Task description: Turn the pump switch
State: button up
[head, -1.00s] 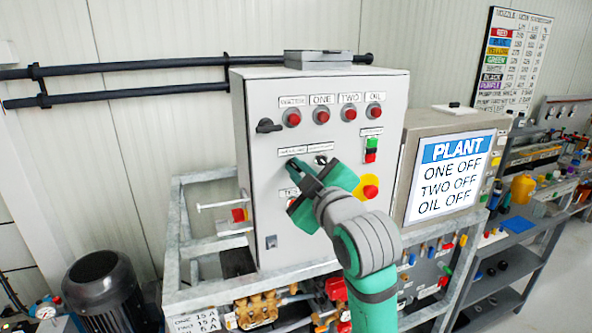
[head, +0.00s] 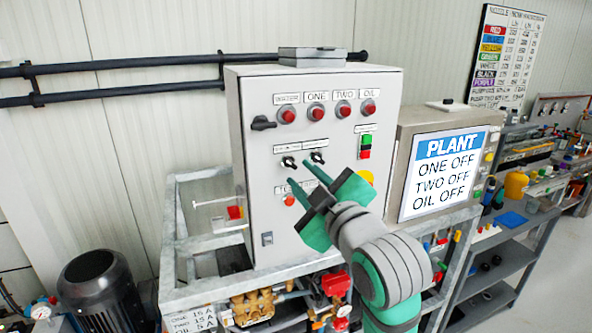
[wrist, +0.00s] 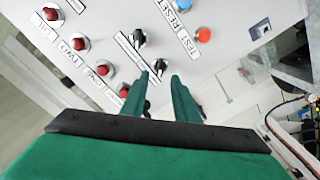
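Two black rotary switches sit on the grey control panel (head: 246,200): the left switch (head: 288,162) and the right switch (head: 317,157). Their labels are too small to read. My gripper (head: 302,171) is in front of the panel, below and right of the left switch. In the wrist view my gripper (wrist: 160,75) is open, its green fingers apart with nothing between the tips. There the left switch (wrist: 158,67) lines up with the gap, just beyond the tips. The right switch (wrist: 140,38) is farther up. Contact with the panel is not visible.
Red lamps (head: 318,112) line the panel top. A black handle (head: 262,123), green and red buttons (head: 365,146) and an orange-red button (head: 289,201) are nearby. The plant display (head: 447,172) reads ONE OFF, TWO OFF, OIL OFF. A motor (head: 97,290) stands lower left.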

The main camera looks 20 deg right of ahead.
jog(key=s, duration=0.4)
jog(key=shift+s+d, duration=0.1)
jog(key=shift+s, duration=0.3)
jog(key=shift+w, duration=0.2)
jog(key=w+a+f+m, duration=0.1)
jog(key=a+f+m, duration=0.15)
jog(key=f, duration=0.65)
jog(key=w+a+f+m, duration=0.2)
jog(key=f+m, duration=0.2)
jog(key=f, duration=0.6)
jog(key=s+a+f+m+h, duration=0.1)
jog(key=s+a+f+m, duration=0.15)
jog(key=f, duration=0.65)
jog(key=s+a+f+m+h, duration=0.15)
jog(key=s+a+f, duration=0.25)
jog(key=f, duration=0.4)
jog(key=s+a+f+g, duration=0.1)
jog(key=s+a+f, duration=0.2)
jog(key=s+f, duration=0.35)
jog(key=s+a+f+g, duration=0.1)
jog(key=s+a+f, duration=0.35)
jog(key=s, duration=0.35)
jog(key=s+a+y, duration=0.1)
jog(key=s, duration=0.7)
jog(key=s+a+f+n+y, duration=0.1)
jog(key=s, duration=0.7)
jog(key=shift+s+a+f+g, duration=0.25)
jog(key=shift+a+f+g, duration=0.05)
jog(key=shift+a, duration=0.1)
